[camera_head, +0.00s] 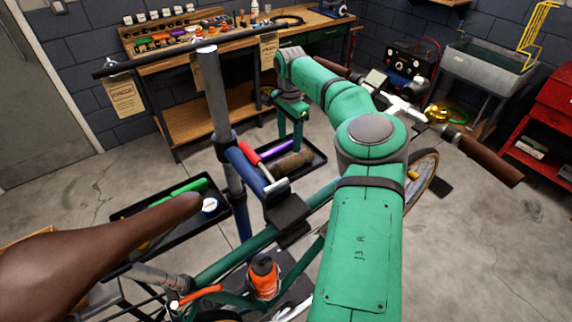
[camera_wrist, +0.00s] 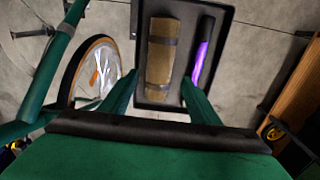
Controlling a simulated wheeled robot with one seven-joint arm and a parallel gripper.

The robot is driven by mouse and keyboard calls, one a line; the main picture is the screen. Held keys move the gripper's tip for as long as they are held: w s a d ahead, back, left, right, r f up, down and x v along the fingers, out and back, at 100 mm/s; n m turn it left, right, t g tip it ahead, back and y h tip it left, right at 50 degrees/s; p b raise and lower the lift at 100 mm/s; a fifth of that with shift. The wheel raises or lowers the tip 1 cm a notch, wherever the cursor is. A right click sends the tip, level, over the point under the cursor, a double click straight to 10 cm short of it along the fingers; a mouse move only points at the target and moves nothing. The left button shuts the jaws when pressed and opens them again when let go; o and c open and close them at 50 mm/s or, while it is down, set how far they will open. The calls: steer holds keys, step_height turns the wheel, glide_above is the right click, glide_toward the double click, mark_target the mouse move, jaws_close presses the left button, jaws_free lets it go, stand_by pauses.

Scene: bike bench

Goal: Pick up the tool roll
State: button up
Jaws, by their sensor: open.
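The tool roll is a brown, rolled bundle with darker bands (camera_head: 290,165). It lies in a black tray on the right of the repair stand and also shows in the wrist view (camera_wrist: 162,50), lengthwise in the tray. My gripper (camera_head: 290,128) is above the tray, pointing down, at its far side in the head view. In the wrist view its two green fingers (camera_wrist: 158,95) are spread apart, one on each side of the roll's near end. Nothing is between them, and the roll appears to lie below the fingertips. The roll's near end is fully visible.
A black-and-purple cylinder (camera_wrist: 202,50) lies beside the roll in the tray (camera_wrist: 226,60). The blue stand clamp (camera_head: 248,168) and green bike frame (camera_head: 235,255) are close on the left. A wheel (camera_wrist: 92,68) is left of the tray. A wooden bench (camera_head: 190,105) stands behind.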

mark_target(289, 159)
step_height(289, 159, down, 11)
steer(key=shift+r, duration=0.1)
steer(key=c, duration=1)
steer(key=shift+c, duration=0.2)
